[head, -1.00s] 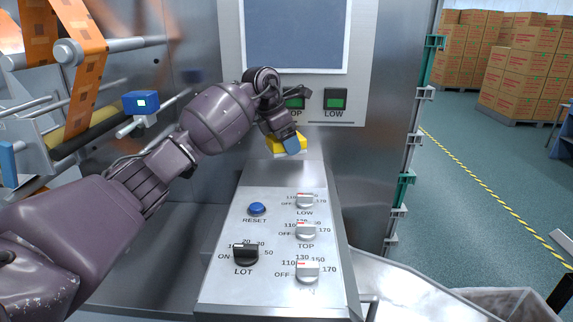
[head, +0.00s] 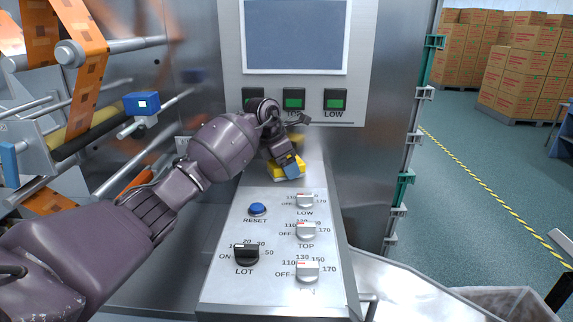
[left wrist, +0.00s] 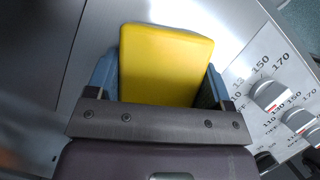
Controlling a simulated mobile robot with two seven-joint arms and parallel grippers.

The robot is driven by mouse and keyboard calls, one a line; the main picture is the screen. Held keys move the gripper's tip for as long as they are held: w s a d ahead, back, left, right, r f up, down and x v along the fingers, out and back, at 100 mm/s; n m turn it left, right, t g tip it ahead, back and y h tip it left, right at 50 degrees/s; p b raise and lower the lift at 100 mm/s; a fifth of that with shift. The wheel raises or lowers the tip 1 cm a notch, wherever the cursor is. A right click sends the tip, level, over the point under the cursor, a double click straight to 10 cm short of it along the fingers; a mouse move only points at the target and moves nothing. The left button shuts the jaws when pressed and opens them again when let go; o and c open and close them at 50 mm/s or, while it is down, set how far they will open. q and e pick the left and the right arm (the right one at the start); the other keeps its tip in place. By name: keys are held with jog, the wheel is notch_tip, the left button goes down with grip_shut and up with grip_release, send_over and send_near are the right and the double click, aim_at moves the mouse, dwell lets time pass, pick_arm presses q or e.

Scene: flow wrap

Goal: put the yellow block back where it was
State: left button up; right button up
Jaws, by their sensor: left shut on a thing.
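The yellow block (head: 285,168) is between the blue fingers of my left gripper (head: 290,160), over the far end of the sloped control panel. In the left wrist view the yellow block (left wrist: 165,65) fills the space between the two blue fingers, with the gripper (left wrist: 160,90) shut on it. Whether the block's underside touches the panel surface is hard to tell. My right gripper is not in view.
The control panel (head: 225,290) carries a blue reset button (head: 257,209), a black lot knob (head: 245,254) and several grey knobs. A screen (head: 295,35) with green-lit buttons stands behind. Orange film rollers are at left; stacked cartons (head: 530,75) stand far right.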

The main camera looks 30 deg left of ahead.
pick_arm(q)
jog(key=o, duration=0.9)
jog(key=shift+f, duration=0.1)
jog(key=v, duration=1.2)
jog(key=shift+s, duration=0.1)
